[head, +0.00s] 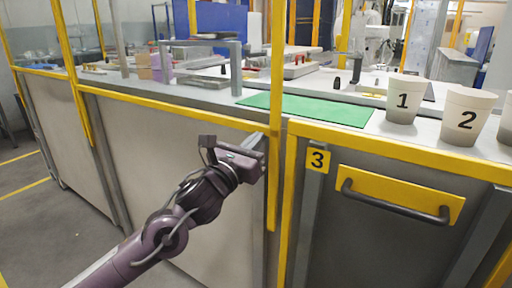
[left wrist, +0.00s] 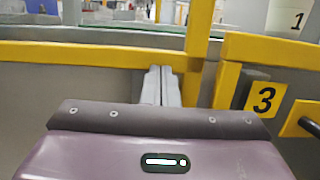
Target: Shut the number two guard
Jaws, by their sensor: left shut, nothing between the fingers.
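No guard in view carries a visible number two. A grey, yellow-framed panel with a yellow 3 plate (head: 317,160) is at the right of the head view. It has a dark bar handle (head: 395,205) on a yellow backing. The 3 plate also shows in the left wrist view (left wrist: 265,98). A plain grey panel (head: 130,145) with a yellow top rail is left of it. My left gripper (head: 255,139) is shut and empty, near the yellow post between these panels. Its closed fingers show in the left wrist view (left wrist: 160,86). My right gripper is not in view.
A yellow post (head: 277,90) rises just beside my left gripper. The worktop behind the panels carries a green mat (head: 310,108), a cup marked 1 (head: 403,100) and a cup marked 2 (head: 464,117). Open floor (head: 30,215) shows at the left.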

